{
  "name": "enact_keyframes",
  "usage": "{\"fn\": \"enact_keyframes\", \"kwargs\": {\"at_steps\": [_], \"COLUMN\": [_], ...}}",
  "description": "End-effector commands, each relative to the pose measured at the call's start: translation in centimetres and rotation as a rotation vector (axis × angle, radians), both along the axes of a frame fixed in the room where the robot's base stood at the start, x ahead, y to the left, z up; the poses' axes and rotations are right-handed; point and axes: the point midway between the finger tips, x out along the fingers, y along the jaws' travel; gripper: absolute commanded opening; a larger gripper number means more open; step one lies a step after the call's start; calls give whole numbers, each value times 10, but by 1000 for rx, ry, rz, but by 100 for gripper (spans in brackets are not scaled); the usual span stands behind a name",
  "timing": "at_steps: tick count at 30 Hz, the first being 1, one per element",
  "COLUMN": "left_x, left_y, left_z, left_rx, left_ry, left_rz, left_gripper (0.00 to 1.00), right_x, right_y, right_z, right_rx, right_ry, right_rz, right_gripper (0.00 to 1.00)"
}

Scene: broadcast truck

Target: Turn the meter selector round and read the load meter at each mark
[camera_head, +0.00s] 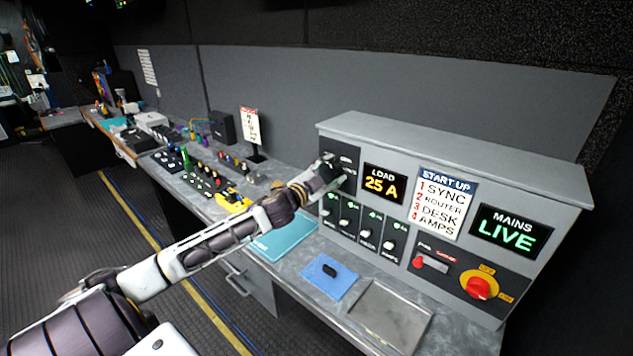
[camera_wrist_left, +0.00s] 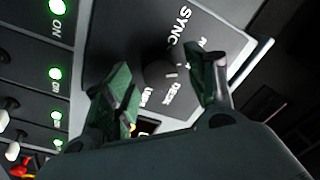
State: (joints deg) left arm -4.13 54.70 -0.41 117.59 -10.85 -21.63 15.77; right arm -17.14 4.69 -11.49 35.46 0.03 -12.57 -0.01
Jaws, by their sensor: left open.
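The load meter (camera_head: 383,184) on the grey power cabinet reads "25 A" in yellow. The meter selector (camera_wrist_left: 158,74) is a dark round knob on a black plate in the left wrist view, with the words SYNC and DESK readable around it. I cannot tell surely which mark it points to. My left gripper (camera_head: 338,167) is at the cabinet's upper left, covering most of the selector in the head view. In the left wrist view the open fingers (camera_wrist_left: 165,86) stand on either side of the knob, with no clear contact. My right gripper is not in view.
Breaker switches with green lights (camera_head: 346,222) sit below the gripper. A start-up card (camera_head: 441,204), a "MAINS LIVE" display (camera_head: 510,231) and a red rotary switch (camera_head: 480,287) are to the right. A blue mat (camera_head: 329,290) and metal tray (camera_head: 391,316) lie on the counter.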

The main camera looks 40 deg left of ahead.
Motion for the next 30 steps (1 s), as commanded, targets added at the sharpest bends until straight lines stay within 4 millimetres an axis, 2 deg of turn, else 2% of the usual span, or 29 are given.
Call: {"fn": "enact_keyframes", "kwargs": {"at_steps": [30], "left_x": [-46], "left_y": [2], "left_z": [-4], "left_rx": [-3], "left_ry": [2], "left_rz": [-1], "left_gripper": [56], "right_x": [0], "right_y": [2], "right_z": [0], "right_rx": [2], "right_ry": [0], "right_rz": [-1], "right_gripper": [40]}}
